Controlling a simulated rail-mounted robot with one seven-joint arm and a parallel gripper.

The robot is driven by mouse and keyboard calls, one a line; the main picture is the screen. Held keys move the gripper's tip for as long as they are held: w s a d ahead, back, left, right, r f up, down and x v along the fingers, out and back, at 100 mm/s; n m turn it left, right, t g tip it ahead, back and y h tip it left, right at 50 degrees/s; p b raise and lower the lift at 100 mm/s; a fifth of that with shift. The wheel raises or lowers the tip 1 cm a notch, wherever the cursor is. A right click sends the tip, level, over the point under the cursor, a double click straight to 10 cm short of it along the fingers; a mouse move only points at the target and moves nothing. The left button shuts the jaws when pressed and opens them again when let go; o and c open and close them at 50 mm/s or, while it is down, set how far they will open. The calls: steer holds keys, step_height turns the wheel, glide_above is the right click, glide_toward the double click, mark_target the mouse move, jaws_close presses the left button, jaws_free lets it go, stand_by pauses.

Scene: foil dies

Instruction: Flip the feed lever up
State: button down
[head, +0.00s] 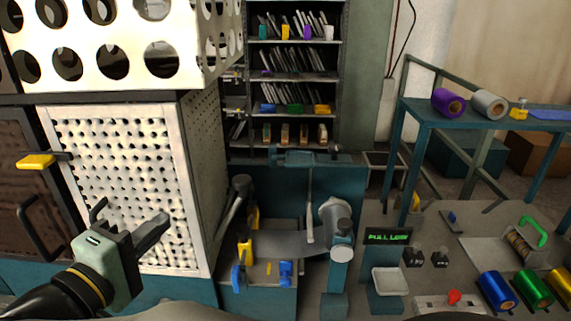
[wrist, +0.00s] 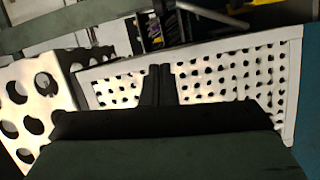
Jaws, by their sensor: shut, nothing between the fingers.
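My gripper (head: 158,226) is at the lower left of the head view, in front of the white perforated panel (head: 120,170). In the wrist view its two dark fingers (wrist: 158,85) are together with nothing between them, and the perforated panel (wrist: 235,80) is behind them. No part is labelled as the feed lever. A dark lever with a round knob (head: 240,184) stands tilted right of the panel, apart from my gripper. Two small black switches (head: 427,258) sit below the green display (head: 388,237). I cannot tell which is the feed lever.
A grey strip (head: 290,244) runs between blue clamps and a grey roller head (head: 337,215). A white tray (head: 390,282) and coloured foil rolls (head: 533,289) are at the right. Shelves (head: 295,85) stand behind. A yellow handle (head: 35,161) sticks out at the left.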

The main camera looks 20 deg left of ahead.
mark_target(193, 195)
steer(key=w+p, duration=0.2)
steer(key=w, duration=0.7)
steer(key=shift+w+f+p, duration=0.1)
steer(key=shift+w+p, duration=0.1)
steer(key=shift+p, duration=0.1)
steer(key=w+d, duration=0.1)
steer(key=w+d+p, duration=0.1)
steer(key=w+d, duration=0.1)
steer(key=shift+w+f, duration=0.3)
steer(key=shift+f, duration=0.1)
steer(key=shift+f, duration=0.1)
